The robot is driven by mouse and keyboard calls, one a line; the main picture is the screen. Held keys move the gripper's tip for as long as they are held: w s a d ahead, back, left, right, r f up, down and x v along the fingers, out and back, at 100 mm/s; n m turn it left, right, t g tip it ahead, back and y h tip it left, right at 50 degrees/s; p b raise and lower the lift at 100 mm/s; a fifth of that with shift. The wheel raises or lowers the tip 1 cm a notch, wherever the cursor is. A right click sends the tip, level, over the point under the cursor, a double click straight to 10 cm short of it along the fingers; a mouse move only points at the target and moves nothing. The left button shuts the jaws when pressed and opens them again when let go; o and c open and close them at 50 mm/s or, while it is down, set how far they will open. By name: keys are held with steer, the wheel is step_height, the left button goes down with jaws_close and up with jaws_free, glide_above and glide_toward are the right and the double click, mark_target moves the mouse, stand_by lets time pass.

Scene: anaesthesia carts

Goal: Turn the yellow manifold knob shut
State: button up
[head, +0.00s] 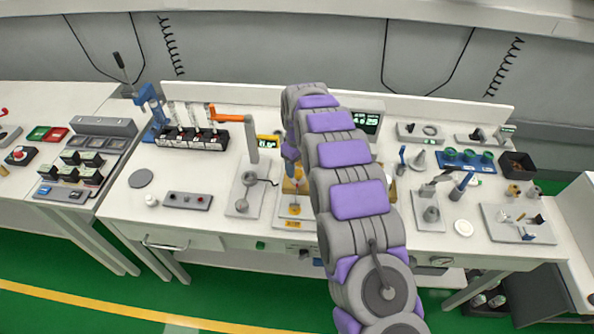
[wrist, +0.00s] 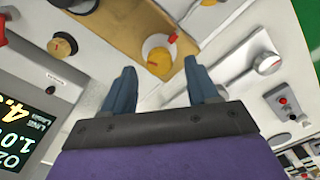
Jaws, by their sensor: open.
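The yellow knob (wrist: 159,62) shows in the wrist view on a round white dial with a red mark, at the edge of a tan plate (wrist: 120,28). My gripper (wrist: 159,66) has its two blue-grey fingers apart, with the knob in line with the gap between them. I cannot tell how far the fingertips stand off the knob, and no contact is clear. In the head view, a yellow knob (head: 295,209) shows on a pale panel just left of my arm.
A grey lever fitting (wrist: 268,64) lies right of my fingers in the wrist view. In the head view, an orange-handled post (head: 252,140) stands left of my arm; small fittings crowd the bench at right.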

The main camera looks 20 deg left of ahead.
steer(key=shift+d+f, duration=0.1)
steer(key=shift+f, duration=1)
steer(key=shift+c, duration=0.3)
steer(key=c, duration=1)
